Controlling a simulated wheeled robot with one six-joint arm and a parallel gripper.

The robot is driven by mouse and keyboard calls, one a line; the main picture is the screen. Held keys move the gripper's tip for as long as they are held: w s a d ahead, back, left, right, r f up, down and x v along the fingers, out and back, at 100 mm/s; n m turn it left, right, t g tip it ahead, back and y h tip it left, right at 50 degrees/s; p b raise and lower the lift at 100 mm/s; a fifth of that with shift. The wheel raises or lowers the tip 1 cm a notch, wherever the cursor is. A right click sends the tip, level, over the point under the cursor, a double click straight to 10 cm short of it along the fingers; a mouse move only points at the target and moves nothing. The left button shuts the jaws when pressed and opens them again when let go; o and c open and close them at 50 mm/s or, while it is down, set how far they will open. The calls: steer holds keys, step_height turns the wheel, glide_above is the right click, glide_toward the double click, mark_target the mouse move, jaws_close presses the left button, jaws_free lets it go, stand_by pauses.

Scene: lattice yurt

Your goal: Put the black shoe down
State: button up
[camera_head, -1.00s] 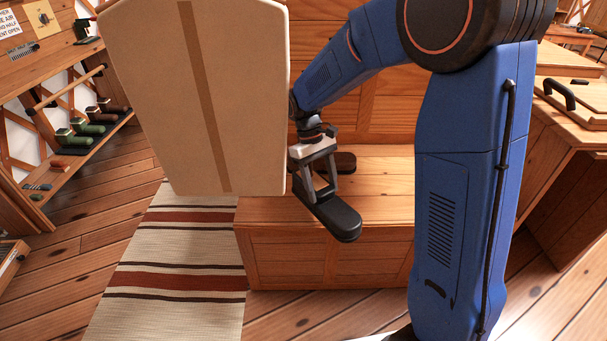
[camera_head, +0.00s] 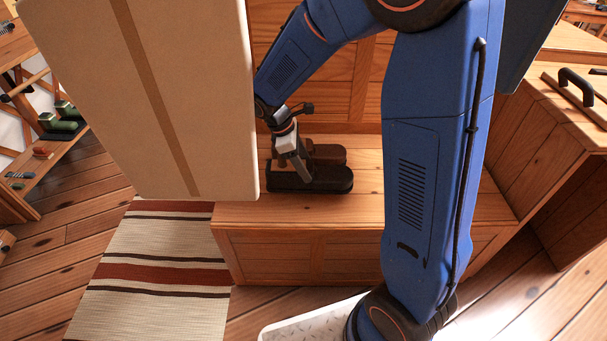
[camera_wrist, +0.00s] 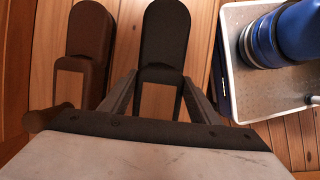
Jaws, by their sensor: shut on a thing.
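The black shoe (camera_head: 330,183) lies level at the top of the wooden bench (camera_head: 410,205), in front of the brown shoe (camera_head: 328,152) and about parallel to it. My gripper (camera_head: 298,178) comes down from above and is shut on the black shoe near its left end. In the wrist view the black shoe (camera_wrist: 165,35) sits between my two fingers, with the brown shoe (camera_wrist: 90,32) to its left and a narrow gap between them. The black shoe appears to be at the bench surface; I cannot tell whether its whole sole touches.
A large tan box with a brown stripe (camera_head: 120,100) fills the upper left of the head view and hides part of the bench. A striped rug (camera_head: 150,270) lies left of the bench. Bench top right of the shoes is clear.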

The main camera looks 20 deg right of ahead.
steer(key=shift+f, duration=2.15)
steer(key=shift+f, duration=0.1)
steer(key=o, duration=1.9)
steer(key=shift+c, duration=0.2)
steer(key=v, duration=1.1)
steer(key=shift+a+r, duration=0.15)
steer(key=shift+r, duration=0.5)
steer(key=s+d+r+m+t+y, duration=0.25)
steer(key=s+d+r+m, duration=0.45)
steer(key=s, duration=0.4)
steer(key=s+d+r+m+t+y, duration=0.1)
steer(key=s+d+m+t, duration=0.1)
steer(key=s, duration=0.5)
steer(key=s+d+r+m+t, duration=0.1)
steer(key=s+d+m, duration=0.2)
steer(key=s+m, duration=0.2)
steer(key=shift+s+r+t+y, duration=0.25)
steer(key=shift+s+t+y, duration=0.1)
steer(key=shift+s, duration=0.95)
